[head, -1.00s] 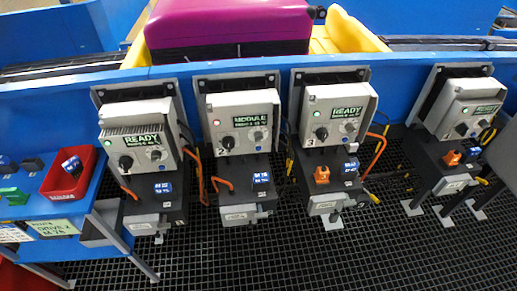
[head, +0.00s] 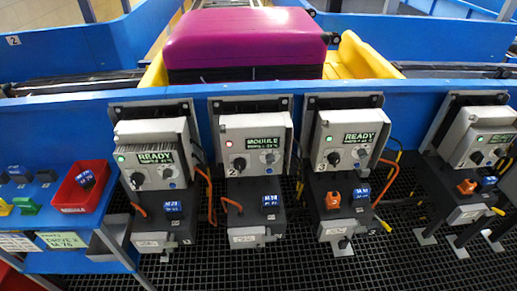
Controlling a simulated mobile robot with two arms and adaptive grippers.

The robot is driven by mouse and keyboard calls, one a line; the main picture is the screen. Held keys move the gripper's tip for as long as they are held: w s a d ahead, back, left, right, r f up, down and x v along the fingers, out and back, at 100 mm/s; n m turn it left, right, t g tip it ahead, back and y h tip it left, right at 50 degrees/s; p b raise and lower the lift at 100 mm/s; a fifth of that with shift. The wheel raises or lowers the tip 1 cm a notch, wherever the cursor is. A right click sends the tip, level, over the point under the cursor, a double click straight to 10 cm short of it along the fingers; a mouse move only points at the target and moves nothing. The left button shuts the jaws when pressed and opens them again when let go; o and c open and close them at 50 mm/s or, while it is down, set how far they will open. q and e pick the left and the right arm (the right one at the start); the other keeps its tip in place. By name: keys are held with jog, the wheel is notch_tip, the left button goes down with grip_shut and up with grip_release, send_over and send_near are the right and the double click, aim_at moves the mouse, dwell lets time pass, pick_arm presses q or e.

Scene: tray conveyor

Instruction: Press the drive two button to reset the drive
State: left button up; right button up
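The drive two unit (head: 229,176) is a pale grey box with a "2" at its lower left, second from the left in the row on the blue conveyor wall. Its green display (head: 263,145) appears to read "MODULE" with a smaller blurred line. A red lamp (head: 229,144) is lit at its left. A blue module (head: 269,200) sits in the dark lower housing. Neither of my grippers is in view.
Neighbouring drives, such as drive one (head: 153,147) and drive three (head: 346,140), show green lamps and "READY". A red bin (head: 82,187) stands on a blue side table at left. A purple suitcase (head: 245,42) rests in a yellow tray (head: 362,60) behind. Black grating floor lies in front.

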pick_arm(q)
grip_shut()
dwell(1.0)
